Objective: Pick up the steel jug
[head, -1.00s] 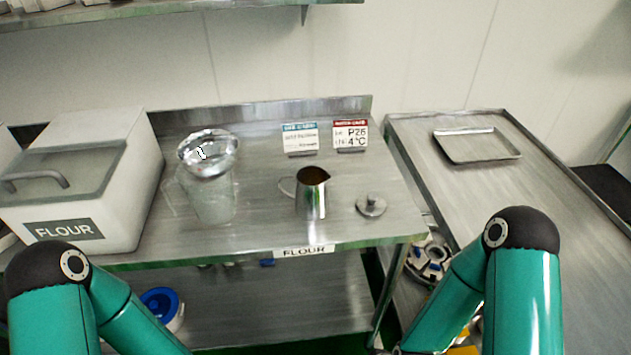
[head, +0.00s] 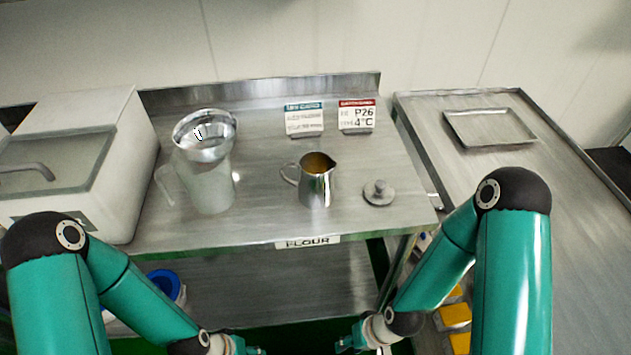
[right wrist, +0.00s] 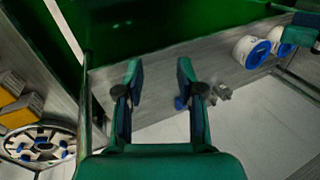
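The steel jug (head: 316,186) stands upright on the steel table, with its handle to the left and its spout to the right. Its inside looks brownish. My right gripper (head: 345,343) is at the bottom of the head view, below and in front of the table edge, well apart from the jug. In the right wrist view the right gripper (right wrist: 160,75) has its fingers spread with nothing between them. My left gripper (head: 250,350) shows only in part at the bottom edge, and its fingers cannot be made out. The jug is not visible in the right wrist view.
A clear pitcher (head: 207,185) with a steel bowl-like top (head: 205,150) stands left of the jug. A round steel lid (head: 379,193) lies to its right. Two sign cards (head: 304,119) stand behind. A white flour bin (head: 125,150) is at left, a tray (head: 490,128) on the right table.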

